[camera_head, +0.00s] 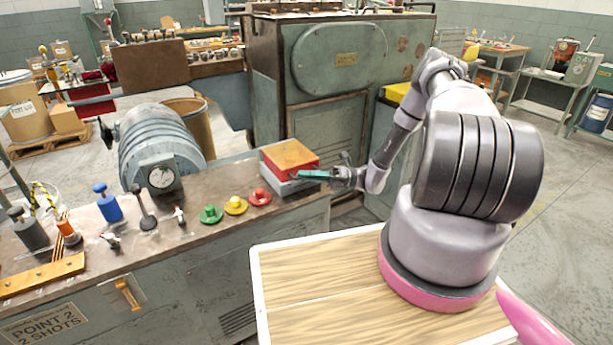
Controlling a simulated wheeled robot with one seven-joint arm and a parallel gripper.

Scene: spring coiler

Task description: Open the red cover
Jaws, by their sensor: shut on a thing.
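The red cover (283,162), with an orange-brown top, sits on a grey box at the right end of the long bench. It looks level and down on its base. My gripper (304,174) reaches in from the right, its teal fingers at the cover's front right edge. It is shut on the red cover's edge there. The exact grip point is small and partly hidden by the fingers.
Red, yellow and green buttons (235,205) stand on the bench left of the cover, with several levers and a blue knob (108,203) farther left. A large green machine (340,60) rises behind the cover.

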